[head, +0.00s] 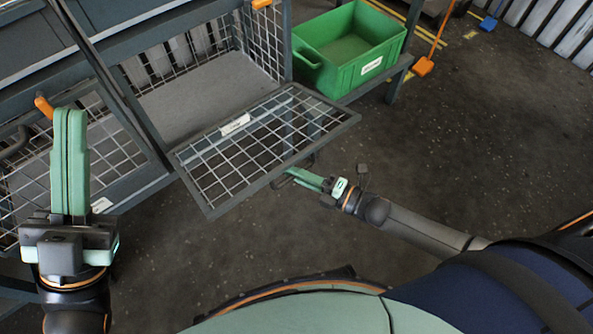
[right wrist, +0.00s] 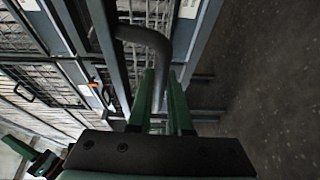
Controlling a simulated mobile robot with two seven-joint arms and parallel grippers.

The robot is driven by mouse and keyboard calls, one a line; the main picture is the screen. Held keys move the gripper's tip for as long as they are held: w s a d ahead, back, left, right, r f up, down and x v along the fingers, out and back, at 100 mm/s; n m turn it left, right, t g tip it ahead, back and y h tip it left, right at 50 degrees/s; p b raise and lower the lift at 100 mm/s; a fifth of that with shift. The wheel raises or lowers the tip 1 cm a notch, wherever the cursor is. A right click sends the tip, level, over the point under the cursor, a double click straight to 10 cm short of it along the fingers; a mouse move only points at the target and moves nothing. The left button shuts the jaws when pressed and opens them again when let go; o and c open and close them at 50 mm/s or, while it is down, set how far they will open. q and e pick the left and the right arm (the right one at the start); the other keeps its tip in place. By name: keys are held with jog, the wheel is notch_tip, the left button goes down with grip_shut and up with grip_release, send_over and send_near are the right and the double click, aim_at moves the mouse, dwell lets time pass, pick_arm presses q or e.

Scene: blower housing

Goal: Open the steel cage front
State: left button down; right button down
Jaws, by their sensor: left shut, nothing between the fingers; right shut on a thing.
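The steel cage front (head: 262,140) is a wire-mesh panel in a grey frame with a small white label. In the head view it is swung down and sticks out from the cage, roughly flat, leaving the compartment (head: 200,97) open above and behind it. My right gripper (head: 290,176) is at the panel's outer edge. In the right wrist view its fingers are shut on a dark curved handle (right wrist: 146,38); the handle is mostly hidden under the panel in the head view. My left gripper (head: 70,114) is shut and empty, pointing up in front of the left-hand cage door.
An orange latch (head: 43,106) sits on the left-hand cage door, close to my left gripper. A green bin (head: 372,70) stands on a shelf right of the cage. An orange broom (head: 424,66) stands farther back.

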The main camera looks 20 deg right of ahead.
pick_arm(q)
jog(key=shift+a+r, duration=0.1)
pick_arm(e)
jog(key=shift+w+r, duration=0.1)
jog(key=shift+r, duration=0.3)
jog(key=c, duration=0.8)
grip_release()
jog(key=shift+c, duration=0.2)
pick_arm(q)
jog(key=w+f+n+y+p, duration=0.2)
jog(key=w+f+n+y, duration=0.3)
jog(key=f+y, duration=0.1)
jog(key=shift+w+a+f+g+y, duration=0.15)
jog(key=shift+a+f+g+y, duration=0.25)
jog(key=shift+a+f, duration=0.1)
pick_arm(e)
jog(key=v, duration=1.2)
jog(key=shift+s+d, duration=0.15)
jog(key=shift+s, duration=0.05)
jog(key=shift+f, duration=0.15)
